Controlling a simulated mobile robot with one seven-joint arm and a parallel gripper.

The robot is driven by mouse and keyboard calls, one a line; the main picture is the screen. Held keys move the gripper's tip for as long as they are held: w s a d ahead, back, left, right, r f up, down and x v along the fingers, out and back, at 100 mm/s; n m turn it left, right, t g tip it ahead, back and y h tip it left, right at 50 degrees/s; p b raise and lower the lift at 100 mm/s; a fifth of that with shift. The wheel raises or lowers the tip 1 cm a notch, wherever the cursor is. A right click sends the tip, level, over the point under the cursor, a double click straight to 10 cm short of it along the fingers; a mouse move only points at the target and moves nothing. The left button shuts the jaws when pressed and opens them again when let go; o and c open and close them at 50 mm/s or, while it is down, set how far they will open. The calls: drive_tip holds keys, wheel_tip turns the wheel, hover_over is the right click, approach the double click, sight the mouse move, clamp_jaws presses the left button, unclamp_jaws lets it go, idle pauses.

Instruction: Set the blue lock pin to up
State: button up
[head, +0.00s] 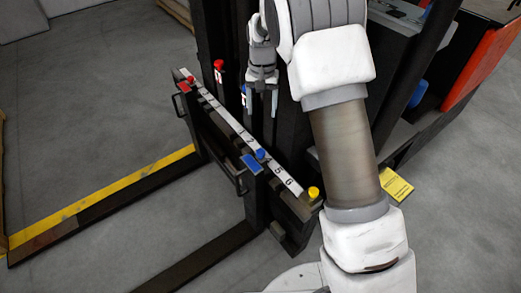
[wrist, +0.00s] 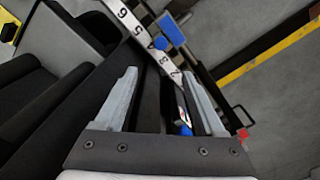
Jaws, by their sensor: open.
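A blue knob, seemingly the blue lock pin (head: 261,155), sits on the dark carriage bar beside the numbered white strip, next to a blue plate (head: 251,163). In the wrist view the knob (wrist: 160,42) and plate (wrist: 173,33) lie beyond the fingertips. Whether the knob is up or down is unclear. My gripper (head: 262,108) is open and empty, pointing down behind the bar, apart from the knob. Another small blue part (head: 243,91) is beside my left finger; a blue part (wrist: 185,128) also shows near the right finger in the wrist view, partly hidden.
A red knob (head: 190,79) and a yellow knob (head: 313,192) stand along the same bar. Another red part (head: 219,64) is behind it. The numbered strip (head: 235,125) runs along the bar. Dark forks reach out at left. A yellow tag (head: 396,185) is right of my arm.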

sight(261, 152)
wheel_tip(261, 152, down, 19)
drive_tip(key=b, duration=0.5)
drive_tip(key=shift+w+a+r, duration=0.1)
drive_tip(key=shift+w+a, duration=0.05)
drive_tip(key=shift+c, duration=0.3)
clamp_jaws()
drive_tip(key=shift+r, duration=0.1)
idle(0.9)
